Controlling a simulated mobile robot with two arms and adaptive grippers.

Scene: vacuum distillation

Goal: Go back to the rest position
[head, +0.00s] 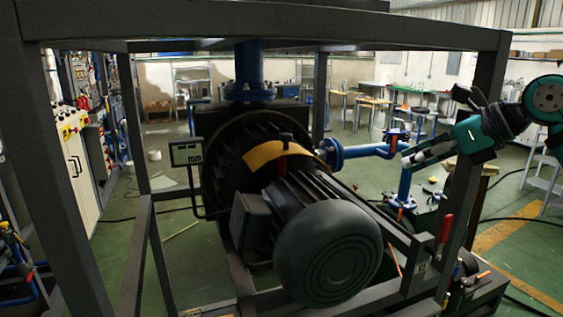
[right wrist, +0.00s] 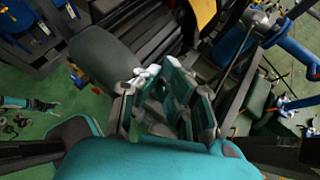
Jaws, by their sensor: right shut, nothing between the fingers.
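My right gripper (head: 406,159) is in the right part of the head view, its arm coming in from the right edge. It is shut and empty, held in the air beside the frame's right front post, with its fingers pointing left. In the right wrist view the gripper (right wrist: 163,85) shows from behind over the machine and the floor. My left gripper does not show in the head view; a teal part at the left edge of the right wrist view is too unclear to name.
A dark motor (head: 329,252) with a yellow cover (head: 275,153) sits inside a grey metal frame (head: 487,110). A blue pipe (head: 365,152) with a valve runs right from the machine, near my right gripper. A red-handled lever (head: 446,228) is on the lower right. Green floor is open behind.

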